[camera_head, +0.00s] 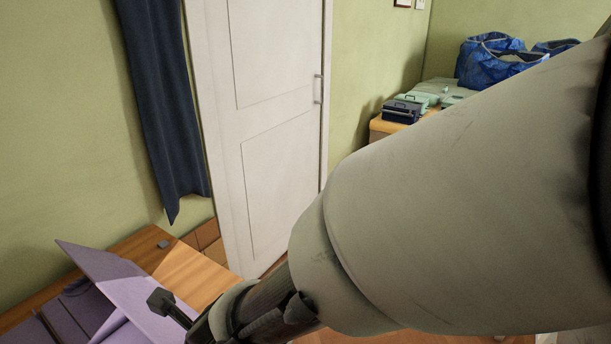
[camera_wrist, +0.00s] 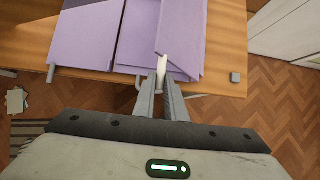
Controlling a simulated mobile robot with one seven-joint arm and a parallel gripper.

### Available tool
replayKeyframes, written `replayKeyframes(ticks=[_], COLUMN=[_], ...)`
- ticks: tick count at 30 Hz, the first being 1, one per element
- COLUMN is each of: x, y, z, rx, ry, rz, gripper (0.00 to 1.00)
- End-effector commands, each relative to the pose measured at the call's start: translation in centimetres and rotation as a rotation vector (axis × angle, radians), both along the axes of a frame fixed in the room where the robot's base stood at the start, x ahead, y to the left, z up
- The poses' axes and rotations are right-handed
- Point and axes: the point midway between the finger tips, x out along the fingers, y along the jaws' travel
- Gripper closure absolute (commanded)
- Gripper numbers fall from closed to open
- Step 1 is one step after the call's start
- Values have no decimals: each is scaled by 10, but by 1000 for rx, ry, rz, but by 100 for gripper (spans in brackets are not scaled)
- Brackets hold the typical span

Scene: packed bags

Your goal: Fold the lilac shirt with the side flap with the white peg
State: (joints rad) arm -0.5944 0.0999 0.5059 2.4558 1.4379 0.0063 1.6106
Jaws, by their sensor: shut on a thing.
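The lilac shirt (camera_wrist: 88,40) lies on the wooden table in stiff flat panels. Its narrow side flap (camera_wrist: 184,38) appears lifted and tilted at the right in the wrist view. In the head view lilac panels (camera_head: 110,270) stand tilted above the table at the lower left. My gripper (camera_wrist: 162,82) is shut on the white peg (camera_wrist: 162,66), whose pale end shows between the fingertips, right at the flap's lower edge. Whether the peg touches the flap is unclear. In the head view my gripper (camera_head: 172,308) shows only partly, beside the lilac panels, and the peg is hidden.
A white door (camera_head: 260,120) and dark curtain (camera_head: 165,90) stand behind. Blue bags (camera_head: 495,60) sit on a far table. My arm blocks much of the right side.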

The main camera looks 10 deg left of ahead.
Motion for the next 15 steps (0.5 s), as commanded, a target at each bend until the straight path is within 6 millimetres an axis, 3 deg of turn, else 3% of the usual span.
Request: replayKeyframes(ticks=[10,15], x=[-4,-13], y=[2,5], z=[-3,-14], rx=[-1,0], ry=[-1,0], rz=[0,4], gripper=[95,95])
